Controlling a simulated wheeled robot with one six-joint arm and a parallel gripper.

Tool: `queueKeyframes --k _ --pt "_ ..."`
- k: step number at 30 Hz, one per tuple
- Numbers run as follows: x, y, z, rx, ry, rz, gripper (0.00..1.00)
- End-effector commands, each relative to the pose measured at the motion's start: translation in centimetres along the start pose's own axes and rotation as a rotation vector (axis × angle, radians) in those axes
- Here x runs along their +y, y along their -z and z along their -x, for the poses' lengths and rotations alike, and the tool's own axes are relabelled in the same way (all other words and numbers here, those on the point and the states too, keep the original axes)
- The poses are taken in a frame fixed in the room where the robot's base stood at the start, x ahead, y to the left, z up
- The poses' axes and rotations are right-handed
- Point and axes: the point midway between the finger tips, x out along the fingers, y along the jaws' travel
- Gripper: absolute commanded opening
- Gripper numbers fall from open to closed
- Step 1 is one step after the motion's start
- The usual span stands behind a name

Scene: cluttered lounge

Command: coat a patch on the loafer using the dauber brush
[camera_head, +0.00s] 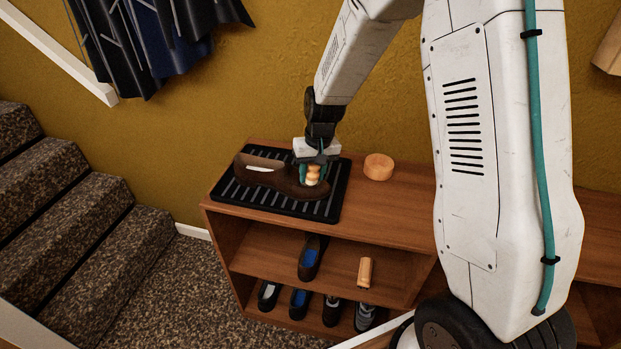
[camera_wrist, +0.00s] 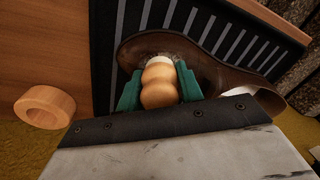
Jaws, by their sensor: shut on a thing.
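The brown loafer (camera_head: 272,177) lies on a black ribbed tray (camera_head: 230,193) on top of the wooden shelf unit. It also shows in the wrist view (camera_wrist: 205,68), with its opening to the right. My gripper (camera_head: 313,172) is over the toe end of the loafer, its green fingers pointing down. It is shut on the dauber brush (camera_wrist: 158,83), which has a rounded light wooden handle. The brush's pale lower end is at the loafer's toe, where a dull greyish patch shows around it. The bristles are hidden, and I cannot tell how firmly they touch.
A round wooden ring-shaped holder (camera_head: 379,166) stands on the shelf top, right of the tray; it also shows in the wrist view (camera_wrist: 45,107). Several shoes and an orange-handled item (camera_head: 365,272) sit on the lower shelves. Dark clothes (camera_head: 160,35) hang at the upper left. Stairs are at left.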

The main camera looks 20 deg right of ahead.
Motion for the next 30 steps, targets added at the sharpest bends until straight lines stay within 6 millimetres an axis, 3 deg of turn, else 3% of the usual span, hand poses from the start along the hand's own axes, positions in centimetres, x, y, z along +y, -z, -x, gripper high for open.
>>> queueKeyframes --k 8,19,30 --pt "0.6 0.8 -0.1 -0.004 -0.001 -0.001 0.03" --pt "2.1 3.3 0.1 -0.004 0.000 -0.001 0.03" --pt "1.6 2.6 -0.1 -0.004 0.000 0.001 0.03"
